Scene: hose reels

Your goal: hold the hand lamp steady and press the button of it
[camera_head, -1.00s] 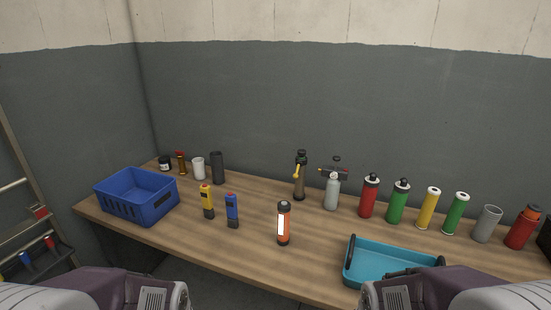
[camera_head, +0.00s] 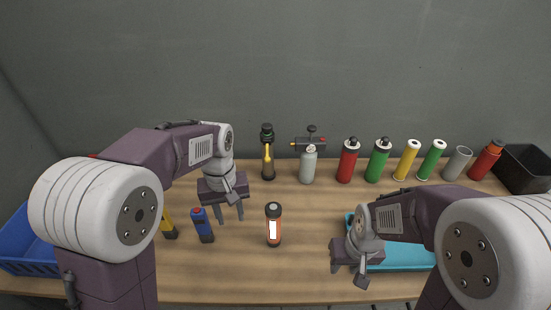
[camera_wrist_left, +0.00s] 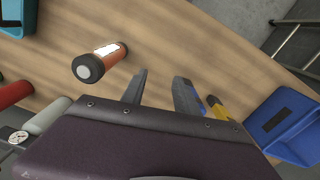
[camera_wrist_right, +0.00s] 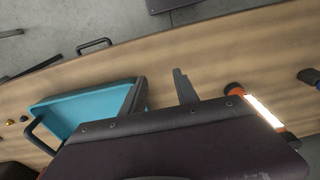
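My left gripper (camera_head: 231,217) is open and empty, left of the lamp, fingers pointing down. My right gripper (camera_head: 349,276) is open and empty, right of the lamp beside the teal tray. Neither gripper touches the lamp.
A blue device (camera_head: 203,226) and a yellow one (camera_head: 169,224) stand left of my left gripper. The teal tray (camera_head: 408,257) lies at the right. A grey bottle (camera_head: 308,166), a red bottle (camera_head: 347,161) and several other cylinders line the back. A blue basket (camera_head: 28,250) is far left.

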